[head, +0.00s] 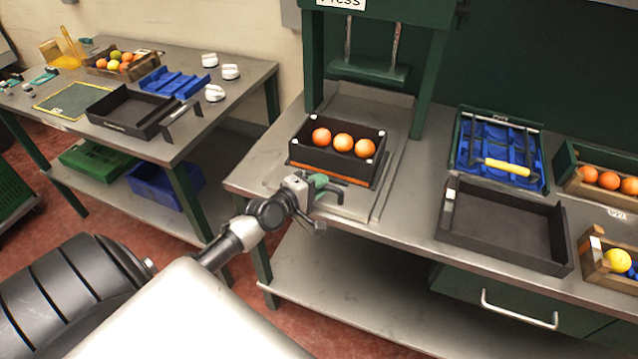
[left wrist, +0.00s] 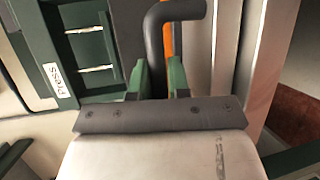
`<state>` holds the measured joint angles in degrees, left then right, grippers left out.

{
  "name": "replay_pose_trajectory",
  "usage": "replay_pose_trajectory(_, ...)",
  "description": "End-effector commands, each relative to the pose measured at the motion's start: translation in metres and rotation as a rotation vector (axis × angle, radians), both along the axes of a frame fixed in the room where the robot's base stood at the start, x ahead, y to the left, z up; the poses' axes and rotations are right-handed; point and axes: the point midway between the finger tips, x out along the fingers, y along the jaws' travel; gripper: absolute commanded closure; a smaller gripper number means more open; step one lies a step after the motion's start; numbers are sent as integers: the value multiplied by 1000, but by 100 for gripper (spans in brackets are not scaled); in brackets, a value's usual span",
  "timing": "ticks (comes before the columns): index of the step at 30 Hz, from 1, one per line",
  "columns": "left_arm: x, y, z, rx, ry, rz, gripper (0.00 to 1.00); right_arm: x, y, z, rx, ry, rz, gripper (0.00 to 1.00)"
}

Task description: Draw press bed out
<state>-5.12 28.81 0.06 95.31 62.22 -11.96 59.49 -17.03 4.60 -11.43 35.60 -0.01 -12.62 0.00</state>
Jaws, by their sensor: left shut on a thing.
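The green press (head: 425,85) stands at the back of the middle bench, with its plate (head: 370,70) raised. The press bed, with an orange edge (head: 330,170), lies in front of the press frame. A black box (head: 345,165) with three oranges (head: 343,142) sits on it. My left gripper (head: 322,187) is shut on the dark bed handle (head: 338,193) at the bed's front. In the left wrist view the green fingers (left wrist: 163,80) lie on both sides of the bent handle (left wrist: 157,40). My right gripper is not in view.
An empty dark tray (head: 505,230), a blue-lined tool tray (head: 500,150) with a yellow-handled tool (head: 505,168), and wooden fruit crates (head: 600,200) occupy the bench's right. A side table (head: 200,130) with trays stands left. A floor gap separates the table and bench.

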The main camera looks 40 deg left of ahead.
Motion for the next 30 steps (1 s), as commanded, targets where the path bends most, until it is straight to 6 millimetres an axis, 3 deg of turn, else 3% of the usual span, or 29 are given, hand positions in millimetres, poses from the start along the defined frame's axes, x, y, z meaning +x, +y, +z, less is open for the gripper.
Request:
replay_pose_trajectory(8, -2, -2, -4, -2, 10, -3, 100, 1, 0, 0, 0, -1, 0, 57)
replay_pose_trajectory(9, -2, -2, -4, -3, 10, -3, 80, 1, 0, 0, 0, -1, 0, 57)
replay_pose_trajectory(13, -2, -1, -4, -2, 9, -3, 60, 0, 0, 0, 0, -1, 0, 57)
replay_pose_trajectory(23, -4, 0, -3, -1, 6, -1, 59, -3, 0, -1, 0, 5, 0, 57)
replay_pose_trajectory(30, -39, 5, 2, 0, 9, -1, 59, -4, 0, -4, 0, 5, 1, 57)
